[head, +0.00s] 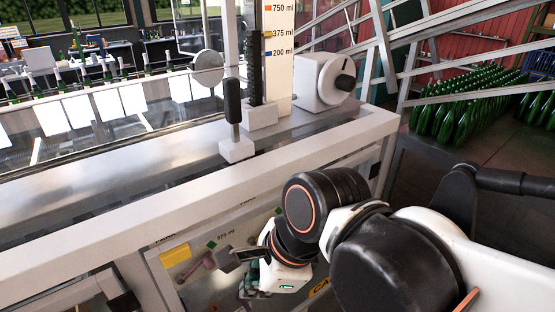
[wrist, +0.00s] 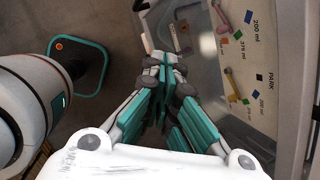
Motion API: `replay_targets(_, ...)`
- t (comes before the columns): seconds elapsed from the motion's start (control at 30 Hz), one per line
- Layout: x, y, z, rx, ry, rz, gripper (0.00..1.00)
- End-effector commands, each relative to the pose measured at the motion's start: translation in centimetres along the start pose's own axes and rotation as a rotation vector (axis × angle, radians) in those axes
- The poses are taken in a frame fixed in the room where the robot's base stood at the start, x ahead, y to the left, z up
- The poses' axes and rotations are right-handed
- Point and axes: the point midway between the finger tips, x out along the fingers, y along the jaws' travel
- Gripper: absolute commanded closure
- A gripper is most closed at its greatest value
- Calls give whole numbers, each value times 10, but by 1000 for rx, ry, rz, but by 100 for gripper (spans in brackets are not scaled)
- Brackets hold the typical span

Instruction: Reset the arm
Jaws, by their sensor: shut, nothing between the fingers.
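My gripper (wrist: 166,72) is in the middle of the wrist view, with its green-padded fingers brought together and nothing between them. In the head view my arm reaches in from the lower right and bends down in front of the machine's lower front panel (head: 222,270). There the gripper is small and partly hidden by my wrist. In the wrist view the fingers point toward this panel (wrist: 238,75), which carries coloured tags and size labels; I cannot tell how far off it is.
The machine's pale frame rail (head: 190,195) runs across above my gripper. A black-handled lever (head: 233,105) and a white housing with a black knob (head: 322,80) stand on top. Green bottles (head: 470,112) stand at the right. Dark floor shows in the wrist view.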

Motion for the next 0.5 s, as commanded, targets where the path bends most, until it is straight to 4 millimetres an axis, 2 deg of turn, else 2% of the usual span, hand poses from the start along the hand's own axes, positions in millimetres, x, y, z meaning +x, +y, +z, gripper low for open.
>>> replay_targets(0.03, 18, -1, -25, -75, 17, -33, 100)
replay_targets(0.27, 49, -10, -110, -495, 138, -147, 100)
replay_targets(0.5, 78, -5, -198, -931, 336, -179, 100)
